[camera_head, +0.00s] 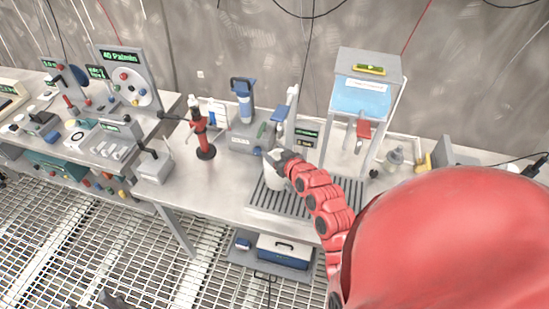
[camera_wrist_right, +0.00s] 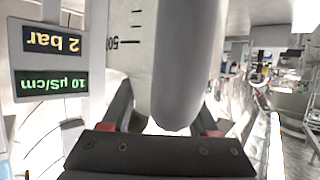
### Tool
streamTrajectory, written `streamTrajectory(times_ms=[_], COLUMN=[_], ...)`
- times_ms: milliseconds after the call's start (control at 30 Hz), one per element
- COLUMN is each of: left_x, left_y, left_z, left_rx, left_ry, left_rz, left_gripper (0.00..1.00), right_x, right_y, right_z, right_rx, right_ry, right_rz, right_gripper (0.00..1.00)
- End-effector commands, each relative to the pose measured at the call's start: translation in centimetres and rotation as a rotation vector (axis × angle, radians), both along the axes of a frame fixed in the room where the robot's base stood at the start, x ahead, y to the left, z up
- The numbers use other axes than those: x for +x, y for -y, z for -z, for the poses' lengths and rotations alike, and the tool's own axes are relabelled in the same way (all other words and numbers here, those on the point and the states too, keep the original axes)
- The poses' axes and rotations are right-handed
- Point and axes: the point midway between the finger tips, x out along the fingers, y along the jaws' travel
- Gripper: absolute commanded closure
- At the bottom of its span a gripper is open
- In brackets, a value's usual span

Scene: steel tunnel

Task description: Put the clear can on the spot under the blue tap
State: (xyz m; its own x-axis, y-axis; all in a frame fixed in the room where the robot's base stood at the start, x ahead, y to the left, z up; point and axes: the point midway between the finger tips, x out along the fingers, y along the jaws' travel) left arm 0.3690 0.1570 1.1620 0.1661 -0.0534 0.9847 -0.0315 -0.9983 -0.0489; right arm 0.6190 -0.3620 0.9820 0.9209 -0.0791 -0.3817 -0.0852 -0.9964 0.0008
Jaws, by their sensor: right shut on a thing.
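The clear can (camera_head: 273,179) is a pale, see-through can over the left part of the slotted drain tray (camera_head: 257,209). It also shows close up in the right wrist view (camera_wrist_right: 131,75), with black graduation marks and a "50". My right gripper (camera_head: 279,160) is shut on it near its top; a rounded grey part (camera_wrist_right: 184,65) lies between the fingers. The blue tap (camera_head: 280,114) is on a pale post behind the can. I cannot tell whether the can touches the tray. The spot under the tap is hidden from me.
A framed stand with a blue water tank (camera_head: 361,97) and red tap (camera_head: 363,129) stands right of the can. A blue-topped device (camera_head: 243,100) and red stand (camera_head: 202,135) are to the left. A display panel (camera_wrist_right: 52,60) is close beside the gripper.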

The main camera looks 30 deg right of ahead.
Motion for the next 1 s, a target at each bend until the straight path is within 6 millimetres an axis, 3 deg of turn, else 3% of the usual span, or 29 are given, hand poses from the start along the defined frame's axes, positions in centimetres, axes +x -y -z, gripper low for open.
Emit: streamTrajectory(times_ms=[100,233,667,700,867,1000], left_x=[0.0,0.0,0.0,0.0,0.0,0.0], left_y=[0.0,0.0,0.0,0.0,0.0,0.0], left_z=[-1.4,-1.9,-1.3,-1.4,-1.5,-1.5], left_rx=[0.000,0.000,0.000,0.000,0.000,0.000], left_ry=[0.000,0.000,0.000,0.000,0.000,0.000], left_rz=[0.000,0.000,0.000,0.000,0.000,0.000], left_gripper=[0.50,0.50,0.50,0.50,0.50,0.50], right_x=[-0.1,-0.1,-0.1,-0.1,-0.1,-0.1], right_y=[-0.2,-0.1,-0.1,0.0,-0.1,-0.1], right_z=[1.5,3.0,3.8,3.7,3.6,3.6], right_rx=[0.003,0.002,-0.001,-0.001,-0.001,-0.001], right_ry=[-0.006,-0.004,0.001,0.001,0.000,0.000], right_rz=[-0.002,-0.002,0.000,0.000,0.000,-0.001], right_gripper=[1.00,1.00,1.00,0.36,0.09,0.09])
